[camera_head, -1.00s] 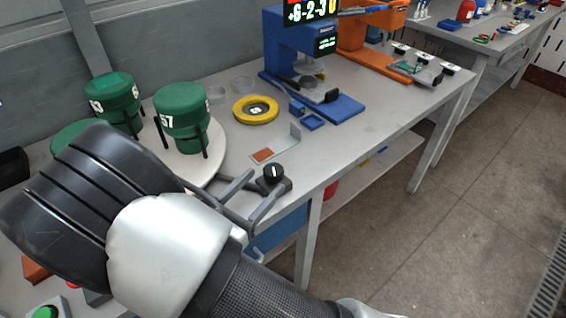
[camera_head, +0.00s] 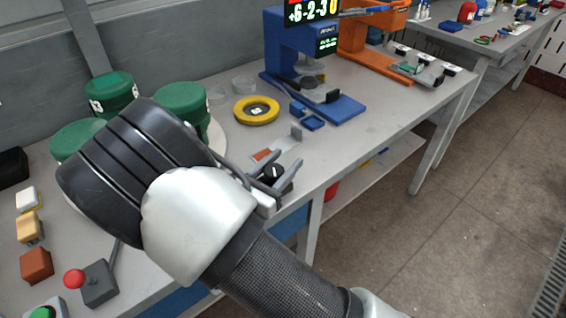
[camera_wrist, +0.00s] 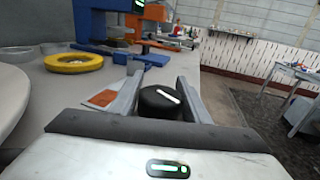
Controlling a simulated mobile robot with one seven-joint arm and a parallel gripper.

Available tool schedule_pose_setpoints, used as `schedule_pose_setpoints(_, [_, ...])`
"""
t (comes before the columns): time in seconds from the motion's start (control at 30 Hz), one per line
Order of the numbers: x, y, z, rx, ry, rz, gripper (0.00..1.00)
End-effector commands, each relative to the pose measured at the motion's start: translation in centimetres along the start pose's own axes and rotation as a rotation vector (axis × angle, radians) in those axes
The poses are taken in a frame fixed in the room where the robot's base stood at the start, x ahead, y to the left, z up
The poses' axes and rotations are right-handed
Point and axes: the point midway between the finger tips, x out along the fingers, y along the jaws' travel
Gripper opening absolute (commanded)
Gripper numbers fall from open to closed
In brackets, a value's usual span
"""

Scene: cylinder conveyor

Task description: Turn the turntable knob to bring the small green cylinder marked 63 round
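The black turntable knob (camera_head: 272,172) with a white line sits at the table's front edge; it also shows in the wrist view (camera_wrist: 161,103). My gripper (camera_head: 276,170) is open, its two fingers on either side of the knob; whether they touch it is unclear. The white turntable (camera_head: 215,138) is partly hidden behind my arm. It carries green cylinders: one at the back (camera_head: 112,97) with a partly visible label ending in 3, one at the right (camera_head: 182,98) and one at the left (camera_head: 75,138) with no readable marking. I cannot make out a whole 63.
A yellow ring (camera_head: 256,110) and a blue machine (camera_head: 300,50) stand to the right of the turntable. An orange machine (camera_head: 365,40) is farther back. A red-topped joystick box (camera_head: 98,284) and coloured blocks (camera_head: 36,264) lie at the front left. Floor is clear at right.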

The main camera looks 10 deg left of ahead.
Motion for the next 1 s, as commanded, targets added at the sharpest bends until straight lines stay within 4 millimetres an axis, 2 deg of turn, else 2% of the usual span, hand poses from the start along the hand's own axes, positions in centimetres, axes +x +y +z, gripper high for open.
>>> schedule_pose_setpoints(0.03, [0.0,0.0,0.0,0.0,0.0,0.0,0.34])
schedule_pose_setpoints(0.13, [0.0,0.0,0.0,0.0,0.0,0.0,0.18])
schedule_pose_setpoints(0.57, [-0.1,0.3,0.1,-0.005,0.002,0.095,0.18])
schedule_pose_setpoints(1.0, [-0.4,1.5,0.1,-0.006,0.003,0.467,0.18])
